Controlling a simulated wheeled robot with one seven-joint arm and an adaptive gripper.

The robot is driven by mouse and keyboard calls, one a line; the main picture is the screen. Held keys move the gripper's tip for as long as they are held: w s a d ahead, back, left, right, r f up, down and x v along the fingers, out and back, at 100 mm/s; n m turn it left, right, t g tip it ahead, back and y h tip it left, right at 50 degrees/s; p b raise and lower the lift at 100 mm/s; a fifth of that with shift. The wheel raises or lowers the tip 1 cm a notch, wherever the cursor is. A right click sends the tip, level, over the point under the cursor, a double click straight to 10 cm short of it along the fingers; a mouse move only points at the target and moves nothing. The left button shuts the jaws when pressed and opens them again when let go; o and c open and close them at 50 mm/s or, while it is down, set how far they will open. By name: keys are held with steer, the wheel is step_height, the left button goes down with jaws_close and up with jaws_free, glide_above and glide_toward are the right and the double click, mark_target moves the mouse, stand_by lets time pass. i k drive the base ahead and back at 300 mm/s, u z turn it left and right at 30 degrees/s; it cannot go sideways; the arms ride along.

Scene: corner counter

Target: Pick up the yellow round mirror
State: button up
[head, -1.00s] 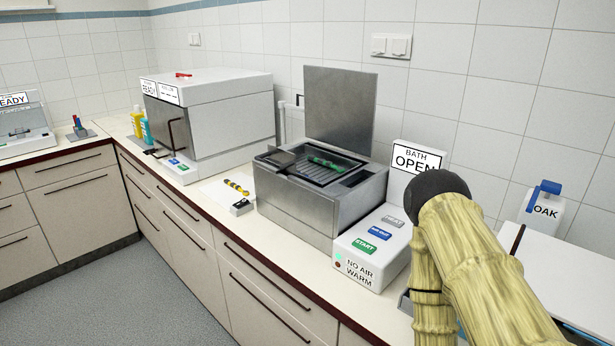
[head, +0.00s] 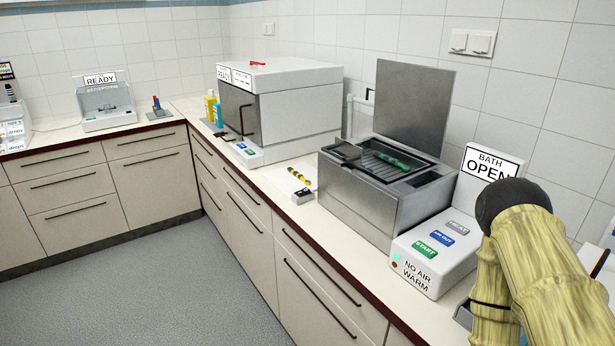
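A slim yellow item with black bands (head: 299,176) lies on a white sheet on the counter, between the white box unit and the metal bath. It is too small to tell whether it is the yellow round mirror; no round mirror face is clear. My arm shows at the lower right, but my gripper is not in view.
The open metal bath (head: 354,205) holds a green item (head: 390,160) in its basket. Its control box (head: 432,256) stands at right. A small dark-and-white block (head: 302,196) is near the yellow item. The white box unit (head: 298,104) stands left. The floor (head: 165,290) is clear.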

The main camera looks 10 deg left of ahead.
mark_target(291, 170)
steer(key=u, duration=3.5)
steer(key=k, duration=0.6)
steer(key=z, duration=2.15)
steer(key=i, duration=1.65)
steer(key=z, duration=0.05)
